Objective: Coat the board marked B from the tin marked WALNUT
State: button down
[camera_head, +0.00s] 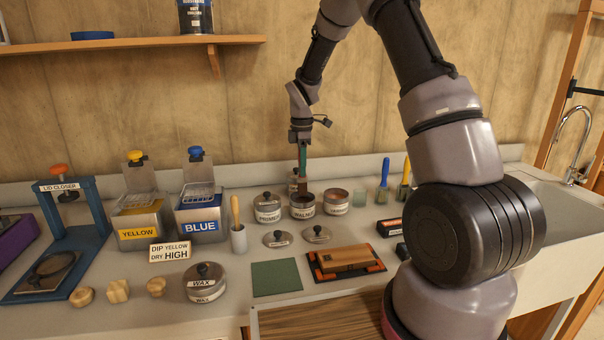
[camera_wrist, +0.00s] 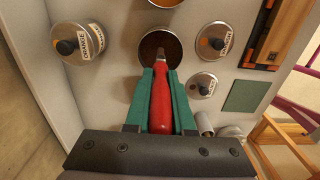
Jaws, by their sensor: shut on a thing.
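My gripper (camera_head: 302,158) points down over the open tin marked WALNUT (camera_head: 303,212). Its green fingers are shut on a red-handled brush (camera_wrist: 163,105). The brush's lower end reaches down to the mouth of the tin, which also shows in the wrist view (camera_wrist: 142,60) with dark brown inside. How deep the bristles sit is hidden. A wooden board (camera_head: 335,323) lies at the bottom edge of the head view, partly cut off. A smaller wooden piece (camera_head: 345,256) lies on a black and orange holder.
A closed tin (camera_head: 267,209) stands left of WALNUT and an open tin (camera_head: 336,205) stands right. Two loose lids (camera_head: 277,239) (camera_head: 317,234) lie in front. A green mat (camera_head: 276,278) and the WAX tin (camera_head: 205,284) are nearer. Yellow and blue containers (camera_head: 203,215) stand left.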

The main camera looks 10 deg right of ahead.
jog(key=shift+r, duration=2)
